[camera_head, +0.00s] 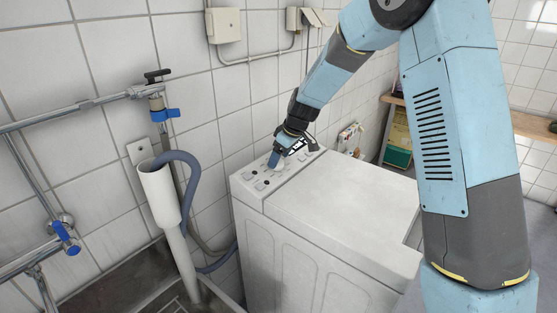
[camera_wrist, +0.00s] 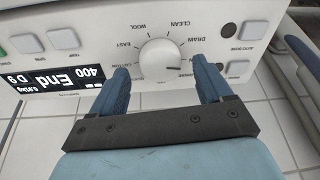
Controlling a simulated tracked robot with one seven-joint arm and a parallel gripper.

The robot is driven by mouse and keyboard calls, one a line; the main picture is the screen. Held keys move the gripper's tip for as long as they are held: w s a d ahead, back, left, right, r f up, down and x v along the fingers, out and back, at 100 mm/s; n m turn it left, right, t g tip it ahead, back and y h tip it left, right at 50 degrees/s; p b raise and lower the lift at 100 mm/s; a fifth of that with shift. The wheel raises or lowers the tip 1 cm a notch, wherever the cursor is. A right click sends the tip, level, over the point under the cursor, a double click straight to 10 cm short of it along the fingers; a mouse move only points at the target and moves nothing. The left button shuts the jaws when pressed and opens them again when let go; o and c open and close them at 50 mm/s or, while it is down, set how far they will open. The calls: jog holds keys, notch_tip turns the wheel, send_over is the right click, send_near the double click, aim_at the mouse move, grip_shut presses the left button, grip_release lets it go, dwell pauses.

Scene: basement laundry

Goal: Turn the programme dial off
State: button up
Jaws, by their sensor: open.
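The programme dial (camera_wrist: 160,60) is a round white knob on the washing machine's control panel (camera_wrist: 97,27), which appears upside down in the wrist view. My gripper (camera_wrist: 164,75) is open, with one blue finger on each side of the dial. I cannot tell whether the fingers touch it. In the head view my gripper (camera_head: 275,158) is over the panel at the back of the white washing machine (camera_head: 340,205), hiding the dial.
A lit display (camera_wrist: 62,79) reading "End" and several buttons (camera_wrist: 238,68) flank the dial. Left of the machine stand a white standpipe (camera_head: 160,190) with a grey hose (camera_head: 190,175) and wall pipes (camera_head: 70,113). A tiled wall is close behind. A wooden shelf (camera_head: 530,125) is at right.

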jog(key=shift+x, duration=0.85)
jog(key=c, duration=1)
